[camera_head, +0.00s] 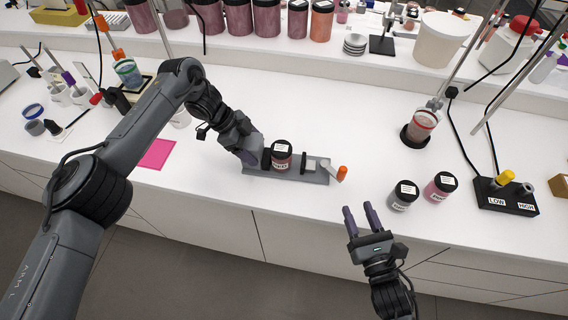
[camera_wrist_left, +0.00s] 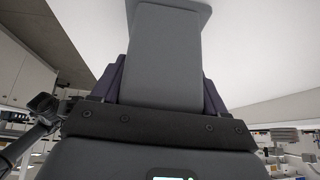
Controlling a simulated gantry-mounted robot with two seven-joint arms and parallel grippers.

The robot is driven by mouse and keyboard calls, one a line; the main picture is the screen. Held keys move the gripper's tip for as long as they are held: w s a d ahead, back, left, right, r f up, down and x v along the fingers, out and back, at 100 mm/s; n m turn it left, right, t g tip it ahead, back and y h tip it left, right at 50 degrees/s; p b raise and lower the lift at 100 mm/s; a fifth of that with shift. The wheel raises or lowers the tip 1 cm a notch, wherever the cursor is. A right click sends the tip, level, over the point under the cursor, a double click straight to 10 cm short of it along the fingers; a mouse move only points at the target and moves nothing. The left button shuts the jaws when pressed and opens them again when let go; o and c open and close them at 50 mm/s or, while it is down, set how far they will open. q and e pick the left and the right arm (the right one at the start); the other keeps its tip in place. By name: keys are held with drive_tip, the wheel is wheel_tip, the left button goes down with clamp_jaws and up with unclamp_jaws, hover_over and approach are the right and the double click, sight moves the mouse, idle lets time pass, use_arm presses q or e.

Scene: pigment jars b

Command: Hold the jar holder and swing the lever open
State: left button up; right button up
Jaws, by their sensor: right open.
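The grey jar holder (camera_head: 310,179) lies near the front edge of the white bench. The lever, with an orange tip (camera_head: 342,173), is at the holder's right end. My left gripper (camera_head: 262,158) is at the holder's left end. In the left wrist view, its purple fingers (camera_wrist_left: 163,85) sit on both sides of a grey block of the jar holder (camera_wrist_left: 165,60), closed against it. My right gripper (camera_head: 360,212) is open and empty, in front of the bench edge, below and right of the lever.
A grey jar (camera_head: 403,195) and a pink jar (camera_head: 440,187) stand right of the holder, near a LOW/HIGH switch box (camera_head: 505,197). A stand with a red-rimmed beaker (camera_head: 420,127) is behind them. A pink sheet (camera_head: 157,153) lies left. The bench behind the holder is clear.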

use_arm(q)
drive_tip(key=o, duration=0.5)
drive_tip(key=v, duration=1.2)
